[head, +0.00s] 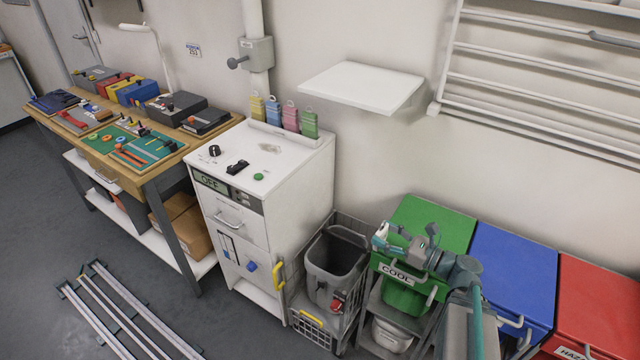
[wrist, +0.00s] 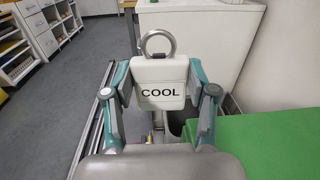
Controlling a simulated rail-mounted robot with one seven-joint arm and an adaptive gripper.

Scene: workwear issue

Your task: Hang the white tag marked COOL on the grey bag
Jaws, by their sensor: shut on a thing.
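My gripper (head: 380,238) is over the front left corner of the green-lidded bin. It is shut on a white tag marked COOL (wrist: 160,82), its two fingers on the tag's left and right sides. The tag is upright in the wrist view, with a grey metal ring (wrist: 158,43) at its top. In the head view the tag shows only as a small white patch between the fingers. I cannot tell for certain which thing is the grey bag. A grey open-topped container (head: 322,285) stands in a wire basket cart, left of and below my gripper.
A green bin lid (head: 436,220), with a COOL label (head: 396,272) below it, adjoins a blue lid (head: 515,265) and a red lid (head: 600,300). A white cabinet (head: 290,165) holds several coloured tags. A workbench (head: 180,152) with coloured cases is far left. A wall shelf (head: 360,85) hangs behind.

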